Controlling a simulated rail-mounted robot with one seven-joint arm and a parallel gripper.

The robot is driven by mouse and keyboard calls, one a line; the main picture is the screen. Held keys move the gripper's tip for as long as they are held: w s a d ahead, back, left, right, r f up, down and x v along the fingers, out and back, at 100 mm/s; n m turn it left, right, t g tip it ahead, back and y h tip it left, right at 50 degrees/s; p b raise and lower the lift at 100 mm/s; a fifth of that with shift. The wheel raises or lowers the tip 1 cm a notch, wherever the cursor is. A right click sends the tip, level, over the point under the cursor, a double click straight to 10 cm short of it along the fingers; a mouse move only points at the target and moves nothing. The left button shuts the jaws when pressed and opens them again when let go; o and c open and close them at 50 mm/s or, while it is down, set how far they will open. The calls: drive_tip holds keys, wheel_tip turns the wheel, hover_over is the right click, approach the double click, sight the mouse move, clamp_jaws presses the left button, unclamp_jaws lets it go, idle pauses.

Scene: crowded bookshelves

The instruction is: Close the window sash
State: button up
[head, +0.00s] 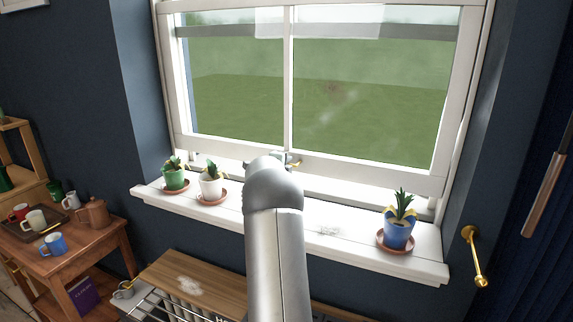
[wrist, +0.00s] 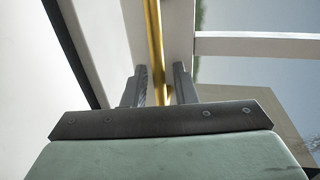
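The white window sash (head: 365,173) is the lower framed pane. Its bottom rail sits a little above the white sill (head: 335,220), with a narrow gap showing near its ends. A thin brass bar (wrist: 154,35) runs between the two dark fingers of my gripper (wrist: 160,68) in the wrist view. The fingers are apart, with space showing on either side of the bar. In the head view my arm hides most of the gripper at the rail's middle, and a bit of brass (head: 294,165) shows beside it.
On the sill stand a green-potted plant (head: 174,179) and a white-potted plant (head: 210,187) at left, and a blue-potted plant (head: 398,233) at right. A wooden table (head: 75,262) with mugs stands at left. A brass handle (head: 474,258) is on the right wall.

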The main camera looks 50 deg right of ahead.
clamp_jaws()
wheel_tip(320, 180, down, 10)
drive_tip(key=b, duration=0.7)
drive_tip(key=shift+a+r+b, duration=0.1)
drive_tip(key=shift+b, duration=0.25)
unclamp_jaws()
drive_tip(key=shift+r, duration=0.25)
drive_tip(key=b+v, duration=0.1)
drive_tip(key=v, duration=1.6)
drive_tip(key=shift+s+a+b, duration=0.1)
drive_tip(key=shift+s+b, duration=0.05)
drive_tip(key=shift+b, duration=0.2)
